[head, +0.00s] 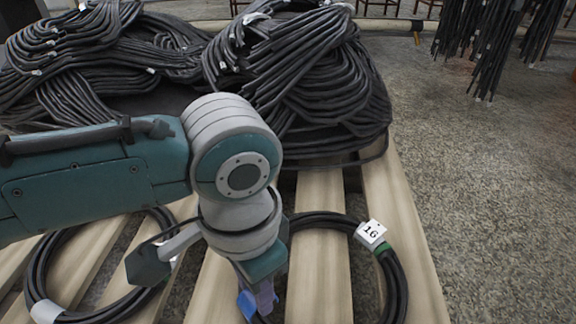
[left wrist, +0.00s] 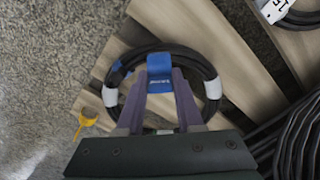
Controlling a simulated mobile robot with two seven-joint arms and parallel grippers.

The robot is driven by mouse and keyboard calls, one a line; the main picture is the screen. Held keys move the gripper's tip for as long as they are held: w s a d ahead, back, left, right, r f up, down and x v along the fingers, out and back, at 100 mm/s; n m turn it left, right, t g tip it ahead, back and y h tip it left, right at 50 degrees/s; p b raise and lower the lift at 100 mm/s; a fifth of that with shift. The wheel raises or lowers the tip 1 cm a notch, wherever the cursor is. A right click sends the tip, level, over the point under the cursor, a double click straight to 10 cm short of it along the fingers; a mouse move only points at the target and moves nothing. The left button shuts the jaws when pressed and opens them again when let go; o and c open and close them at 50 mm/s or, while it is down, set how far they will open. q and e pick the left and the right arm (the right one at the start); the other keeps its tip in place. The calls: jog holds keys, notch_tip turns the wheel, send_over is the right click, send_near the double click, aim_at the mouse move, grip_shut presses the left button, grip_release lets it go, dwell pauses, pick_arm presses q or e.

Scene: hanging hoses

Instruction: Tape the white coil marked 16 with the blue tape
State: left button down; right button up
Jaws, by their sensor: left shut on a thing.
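A black hose coil (head: 398,285) with a white tag marked 16 (head: 370,234) lies on the slatted pallet; a green band sits beside the tag. My left gripper (head: 262,304) is low at this coil's left side. It is shut on a blue piece (head: 245,303), which looks like the tape. In the left wrist view, the blue piece (left wrist: 159,70) sits between the purple fingertips (left wrist: 160,84), over a black coil (left wrist: 185,56) with white bands and a blue band. I cannot tell whether the piece touches the coil. My right gripper is out of view.
Another coil (head: 38,270) with a white band lies at the left of the pallet (head: 325,280). Large heaps of black hose (head: 300,70) stand behind. Hoses hang (head: 490,45) at the top right. Bare floor (head: 480,190) is free on the right.

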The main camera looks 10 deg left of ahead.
aim_at(261, 322)
pick_arm(q)
jog(key=shift+s+d+f, duration=0.2)
jog(key=shift+s+d, duration=0.05)
jog(key=shift+s, duration=0.05)
jog(key=shift+r+p, duration=0.15)
jog(key=shift+p, duration=0.35)
jog(key=shift+f+b, duration=1.15)
jog(key=shift+f, duration=0.95)
jog(key=shift+w+a, duration=0.1)
jog(key=shift+f, duration=0.25)
jog(key=shift+f+b, duration=0.65)
jog(key=shift+f, duration=0.3)
jog(key=shift+f, duration=0.3)
